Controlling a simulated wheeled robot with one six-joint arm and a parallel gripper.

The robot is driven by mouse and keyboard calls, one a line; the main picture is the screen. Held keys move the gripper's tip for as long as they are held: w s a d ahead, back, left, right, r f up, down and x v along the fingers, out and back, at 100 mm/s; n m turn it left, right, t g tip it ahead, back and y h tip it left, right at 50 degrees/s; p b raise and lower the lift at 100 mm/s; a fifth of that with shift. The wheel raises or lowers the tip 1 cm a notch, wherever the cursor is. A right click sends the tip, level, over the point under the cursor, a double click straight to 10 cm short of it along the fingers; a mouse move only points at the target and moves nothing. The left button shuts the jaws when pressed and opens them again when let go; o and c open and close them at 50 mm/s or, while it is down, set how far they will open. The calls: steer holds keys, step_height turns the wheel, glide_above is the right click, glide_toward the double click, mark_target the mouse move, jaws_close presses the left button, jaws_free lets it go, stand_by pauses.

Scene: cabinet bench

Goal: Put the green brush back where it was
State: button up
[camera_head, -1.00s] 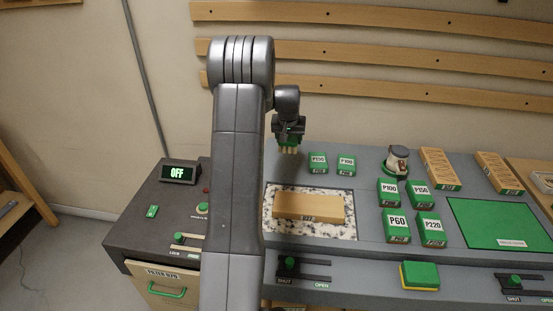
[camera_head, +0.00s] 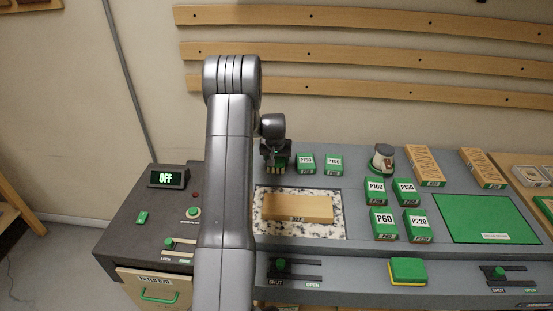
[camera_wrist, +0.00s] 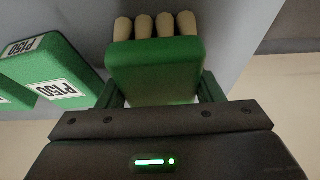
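The green brush (camera_wrist: 155,68) has a green body with several thick tan bristles. In the wrist view it sits between the two fingers of my gripper (camera_wrist: 162,92), which appear closed on its sides. In the head view my gripper (camera_head: 276,158) is at the back left of the bench, behind the speckled plate and left of the P150 block. The brush's tan bristles (camera_head: 276,170) show below the gripper, pointing down at or just above the grey bench top. I cannot tell whether they touch it. My arm hides part of the bench to the left.
Green P150 (camera_head: 306,162) and P100 (camera_head: 334,164) blocks stand close to the right of the brush. A wooden block (camera_head: 297,207) lies on the speckled plate (camera_head: 335,230) in front. A sander (camera_head: 383,158), more grit blocks and a green mat (camera_head: 487,218) are farther right.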

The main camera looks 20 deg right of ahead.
steer(key=o, duration=0.4)
steer(key=shift+r+p, duration=0.25)
steer(key=shift+p, duration=0.05)
steer(key=b+v, duration=0.2)
steer(key=v, duration=0.9)
steer(key=shift+s+a+r, duration=0.1)
steer(key=shift+s+r, duration=0.1)
steer(key=shift+r, duration=0.15)
